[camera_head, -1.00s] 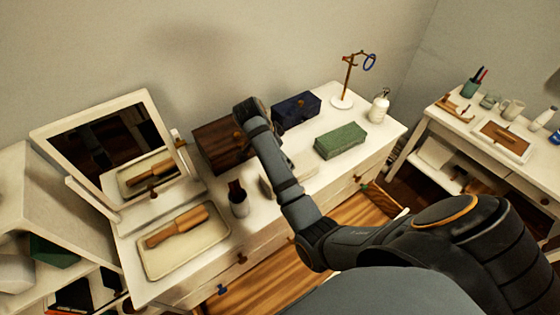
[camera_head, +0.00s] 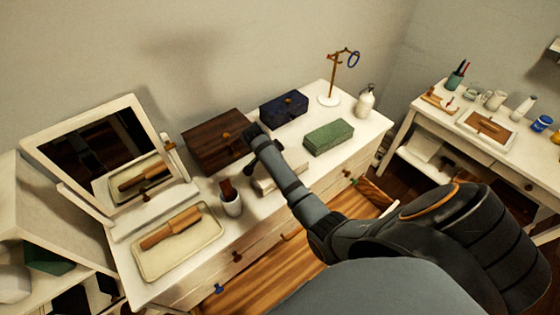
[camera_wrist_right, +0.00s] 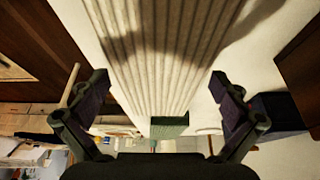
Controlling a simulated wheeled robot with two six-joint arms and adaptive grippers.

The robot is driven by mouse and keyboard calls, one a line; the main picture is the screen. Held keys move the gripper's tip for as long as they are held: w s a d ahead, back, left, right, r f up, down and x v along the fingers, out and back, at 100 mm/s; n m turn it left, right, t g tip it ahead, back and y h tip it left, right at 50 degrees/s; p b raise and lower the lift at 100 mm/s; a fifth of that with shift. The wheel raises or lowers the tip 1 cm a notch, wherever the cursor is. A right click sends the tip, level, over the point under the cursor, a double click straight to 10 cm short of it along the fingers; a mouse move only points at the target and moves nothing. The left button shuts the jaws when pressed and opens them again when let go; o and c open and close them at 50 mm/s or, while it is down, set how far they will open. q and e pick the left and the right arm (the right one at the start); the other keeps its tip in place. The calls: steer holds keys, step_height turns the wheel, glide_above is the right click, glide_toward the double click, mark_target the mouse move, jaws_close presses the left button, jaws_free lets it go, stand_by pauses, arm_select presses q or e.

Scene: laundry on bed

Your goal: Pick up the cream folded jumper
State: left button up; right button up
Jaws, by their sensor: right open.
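The cream folded jumper (camera_wrist_right: 165,60) shows large and ribbed in the right wrist view, running between the fingers. In the head view the cream jumper (camera_head: 278,180) lies on the white dresser, partly hidden by my right arm. My right gripper (camera_wrist_right: 160,88) is open, one finger at each side of the ribbed cloth, with a shadow across it. In the head view my right gripper (camera_head: 258,148) is over the jumper's far end, beside the brown box; I cannot tell whether it touches. My left gripper is not in view.
A mirror and brush tray (camera_head: 160,262) stand left. A drawer below is open.

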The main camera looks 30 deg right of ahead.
steer(key=c, duration=1.1)
steer(key=shift+c, duration=1)
steer(key=shift+r, duration=0.15)
